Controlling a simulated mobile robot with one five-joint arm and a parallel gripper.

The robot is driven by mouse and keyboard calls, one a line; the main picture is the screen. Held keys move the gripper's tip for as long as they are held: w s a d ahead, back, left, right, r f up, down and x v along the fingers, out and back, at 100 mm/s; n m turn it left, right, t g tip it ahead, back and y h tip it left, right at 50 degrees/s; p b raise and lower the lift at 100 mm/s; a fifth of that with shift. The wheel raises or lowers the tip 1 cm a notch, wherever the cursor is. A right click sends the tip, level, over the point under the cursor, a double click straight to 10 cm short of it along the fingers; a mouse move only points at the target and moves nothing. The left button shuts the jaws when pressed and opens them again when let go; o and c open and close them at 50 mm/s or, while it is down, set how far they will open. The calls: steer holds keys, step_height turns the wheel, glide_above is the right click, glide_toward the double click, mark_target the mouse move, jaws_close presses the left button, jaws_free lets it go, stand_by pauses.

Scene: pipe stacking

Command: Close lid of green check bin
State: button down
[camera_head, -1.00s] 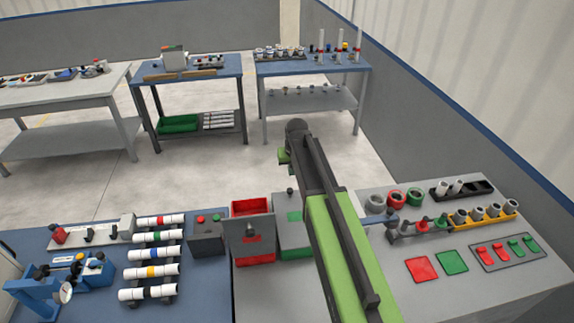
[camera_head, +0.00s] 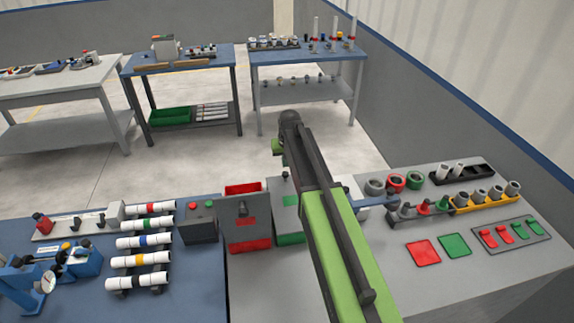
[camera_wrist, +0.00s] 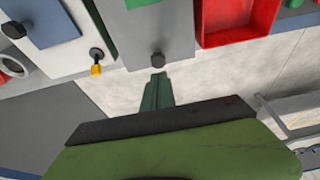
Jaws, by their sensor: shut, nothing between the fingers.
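The green check bin (camera_head: 287,205) is a grey box with a green label and green lower front, on the grey bench just left of my arm. Its grey lid (camera_wrist: 150,36) with a dark knob (camera_wrist: 157,59) lies flat over it and looks down, though my arm hides part of it in the head view. My gripper (camera_wrist: 157,76) is shut and empty, with its green fingers just beyond the lid's knob edge. I cannot tell whether they touch the knob. The green gripper body (camera_head: 278,147) shows past the bin's far side in the head view.
A red bin (camera_head: 249,230) stands open left of the green one; its red inside (camera_wrist: 238,20) shows in the wrist view. A dark control box (camera_head: 197,224) is farther left. Pipe fittings (camera_head: 412,208) and red and green pads (camera_head: 423,252) lie to the right.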

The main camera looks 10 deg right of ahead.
mark_target(285, 173)
steer(key=shift+f+b, duration=1.1)
steer(key=shift+f, duration=0.75)
steer(key=shift+f, duration=0.1)
